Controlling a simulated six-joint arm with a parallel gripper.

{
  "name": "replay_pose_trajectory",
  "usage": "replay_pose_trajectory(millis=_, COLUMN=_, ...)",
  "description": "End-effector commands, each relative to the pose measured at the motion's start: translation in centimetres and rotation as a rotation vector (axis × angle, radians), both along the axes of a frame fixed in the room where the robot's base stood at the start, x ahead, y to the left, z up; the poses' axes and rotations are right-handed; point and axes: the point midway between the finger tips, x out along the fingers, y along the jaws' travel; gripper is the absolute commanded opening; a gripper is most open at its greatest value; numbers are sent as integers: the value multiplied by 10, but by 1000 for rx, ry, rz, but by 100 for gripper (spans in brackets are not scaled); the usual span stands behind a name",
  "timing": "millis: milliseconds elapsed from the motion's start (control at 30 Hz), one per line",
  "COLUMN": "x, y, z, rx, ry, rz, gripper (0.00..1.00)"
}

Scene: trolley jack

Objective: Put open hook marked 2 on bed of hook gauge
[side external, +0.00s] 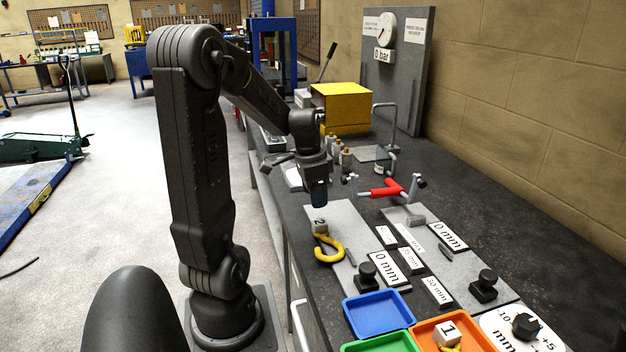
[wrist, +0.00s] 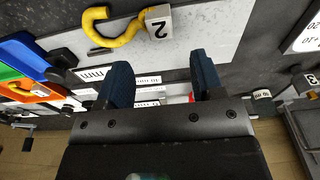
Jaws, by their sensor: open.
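The yellow open hook (side external: 329,250) has a grey block marked 2 (side external: 320,227) at its end. It lies by the left edge of a grey plate (side external: 347,216) with a 0 mm label, seemingly the gauge bed. In the wrist view the hook (wrist: 122,38) and its block (wrist: 158,21) are at the top, with the curve partly over the plate's edge (wrist: 205,38). My gripper (side external: 319,196) is above the block, fingers pointing down. In the wrist view my gripper (wrist: 162,80) is open, with nothing between its blue fingers; the hook is beyond them.
A black knob (side external: 367,275) stands on the plate's near end. A second grey plate (side external: 405,214) lies to its right, near a red-handled tool (side external: 386,190). Blue (side external: 378,314), green and orange trays are in front; the orange one (side external: 478,336) holds a block marked 1.

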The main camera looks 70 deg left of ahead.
Motion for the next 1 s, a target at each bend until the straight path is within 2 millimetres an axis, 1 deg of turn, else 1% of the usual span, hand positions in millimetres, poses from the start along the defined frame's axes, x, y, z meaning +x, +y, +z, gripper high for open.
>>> replay_pose_trajectory(millis=33, x=-1, y=1, z=10, rx=5, ry=-3, rz=1, gripper=61)
replay_pose_trajectory(millis=100, x=-2, y=0, z=21, rx=2, ry=-2, rz=0, gripper=61)
replay_pose_trajectory(millis=200, x=-4, y=0, z=32, rx=2, ry=-2, rz=0, gripper=61)
replay_pose_trajectory(millis=300, x=-4, y=-1, z=39, rx=1, ry=-1, rz=-1, gripper=61)
replay_pose_trajectory(millis=367, x=-2, y=-8, z=43, rx=7, ry=-4, rz=-3, gripper=61)
replay_pose_trajectory(millis=433, x=5, y=-24, z=48, rx=23, ry=-14, rz=-9, gripper=61)
replay_pose_trajectory(millis=467, x=9, y=-35, z=51, rx=33, ry=-21, rz=-12, gripper=61)
replay_pose_trajectory(millis=533, x=17, y=-66, z=59, rx=57, ry=-48, rz=-18, gripper=61)
replay_pose_trajectory(millis=567, x=19, y=-82, z=63, rx=66, ry=-64, rz=-19, gripper=61)
replay_pose_trajectory(millis=600, x=21, y=-104, z=68, rx=79, ry=-89, rz=-22, gripper=61)
replay_pose_trajectory(millis=667, x=21, y=-136, z=74, rx=91, ry=-132, rz=-21, gripper=61)
replay_pose_trajectory(millis=700, x=18, y=-157, z=77, rx=93, ry=-163, rz=-22, gripper=61)
replay_pose_trajectory(millis=800, x=7, y=-200, z=83, rx=83, ry=-239, rz=-20, gripper=61)
replay_pose_trajectory(millis=900, x=-7, y=-232, z=86, rx=56, ry=-300, rz=-16, gripper=61)
replay_pose_trajectory(millis=1000, x=-19, y=-251, z=87, rx=28, ry=-343, rz=-9, gripper=61)
